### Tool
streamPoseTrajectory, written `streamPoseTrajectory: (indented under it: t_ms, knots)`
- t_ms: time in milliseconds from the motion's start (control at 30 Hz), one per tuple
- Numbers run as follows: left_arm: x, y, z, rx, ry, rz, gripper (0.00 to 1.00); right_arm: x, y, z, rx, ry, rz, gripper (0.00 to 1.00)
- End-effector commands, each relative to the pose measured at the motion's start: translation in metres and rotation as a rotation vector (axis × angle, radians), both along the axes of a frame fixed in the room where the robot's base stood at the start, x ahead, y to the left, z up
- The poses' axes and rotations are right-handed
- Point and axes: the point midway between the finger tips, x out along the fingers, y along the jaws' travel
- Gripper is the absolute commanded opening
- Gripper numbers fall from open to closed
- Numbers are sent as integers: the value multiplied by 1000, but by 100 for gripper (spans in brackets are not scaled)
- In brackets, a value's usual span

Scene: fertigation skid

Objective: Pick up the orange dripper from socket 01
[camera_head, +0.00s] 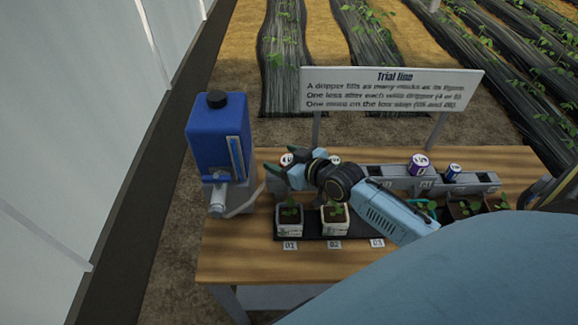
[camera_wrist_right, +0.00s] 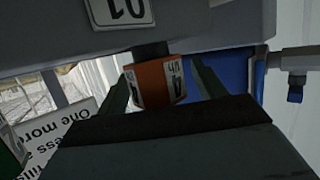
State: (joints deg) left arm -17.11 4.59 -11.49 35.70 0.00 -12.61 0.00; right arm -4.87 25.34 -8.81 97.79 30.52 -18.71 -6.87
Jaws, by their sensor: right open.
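The orange dripper (camera_wrist_right: 158,83) shows in the right wrist view, which is turned upside down. Its black neck meets the grey rail at the plate marked 01 (camera_wrist_right: 122,10). My right gripper (camera_wrist_right: 162,68) is open, with one finger on each side of the dripper and narrow gaps showing. In the head view my right gripper (camera_head: 284,174) is at the rail's left end, beside the blue tank. There the arm and fingers hide most of socket 01, and only a pale top (camera_head: 287,159) shows behind them. My left gripper is not in view.
The blue tank (camera_head: 215,140) with a black cap stands close left of the gripper. A Trial line sign (camera_head: 390,90) stands behind the rail (camera_head: 480,180). Potted seedlings (camera_head: 289,222) sit in front. A purple can-like dripper (camera_head: 419,165) and a blue one (camera_head: 452,171) stand farther right.

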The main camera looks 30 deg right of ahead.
Motion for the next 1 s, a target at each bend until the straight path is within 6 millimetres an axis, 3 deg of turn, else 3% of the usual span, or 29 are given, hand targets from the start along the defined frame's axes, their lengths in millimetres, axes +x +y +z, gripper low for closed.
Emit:
streamPoseTrajectory:
  t_ms: [100, 467, 767, 1000]
  knots:
    - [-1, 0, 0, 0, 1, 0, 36, 0, 0, 0, 0, 0, 0, 66]
    - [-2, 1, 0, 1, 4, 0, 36, 0, 0, 0, 0, -1, 0, 21]
    - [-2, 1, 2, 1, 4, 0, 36, 0, 0, 9, 1, -3, 1, 21]
    - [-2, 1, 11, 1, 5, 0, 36, 0, 0, 55, 0, -4, 1, 21]
